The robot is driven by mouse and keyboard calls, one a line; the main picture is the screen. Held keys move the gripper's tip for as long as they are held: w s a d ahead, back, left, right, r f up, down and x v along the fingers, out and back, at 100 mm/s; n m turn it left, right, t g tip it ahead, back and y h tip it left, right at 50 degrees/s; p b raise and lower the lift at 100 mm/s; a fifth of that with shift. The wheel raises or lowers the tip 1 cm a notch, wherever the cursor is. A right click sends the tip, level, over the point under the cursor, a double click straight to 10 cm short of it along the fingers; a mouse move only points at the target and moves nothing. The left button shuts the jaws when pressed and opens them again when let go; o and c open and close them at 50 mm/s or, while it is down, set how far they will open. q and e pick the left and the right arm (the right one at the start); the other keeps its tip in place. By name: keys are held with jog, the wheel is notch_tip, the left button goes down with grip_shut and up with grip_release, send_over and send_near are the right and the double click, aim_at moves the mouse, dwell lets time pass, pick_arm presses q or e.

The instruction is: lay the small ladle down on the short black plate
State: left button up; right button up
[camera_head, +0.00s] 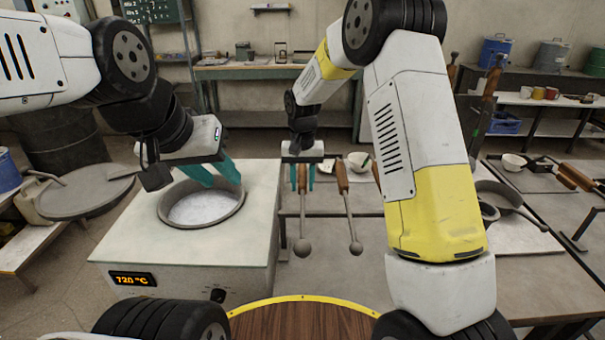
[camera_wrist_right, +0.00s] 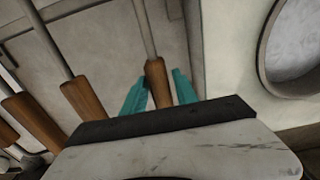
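My right gripper (camera_head: 302,178) has its teal fingers on either side of the wooden handle of a ladle (camera_head: 302,246), whose small round bowl points toward me. In the right wrist view the handle (camera_wrist_right: 157,82) stands between the fingertips. The fingers sit close to it, but whether they press on it I cannot tell. A second ladle (camera_head: 355,246) with a wooden handle is just to the right. My left gripper (camera_head: 216,174) is over the pot, fingers apart with nothing seen between them. I cannot pick out the short black plate with certainty.
The pot (camera_head: 240,215) of bright melt is set in a white furnace box (camera_head: 120,248) left of the ladles. White bowls (camera_head: 357,160) stand behind them. More wooden-handled tools (camera_head: 575,178) lie at the right. My right arm hides part of the bench.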

jog(key=shift+o, duration=0.9)
jog(key=shift+s+f, duration=0.1)
notch_tip(320, 180, up, 15)
dwell(0.4)
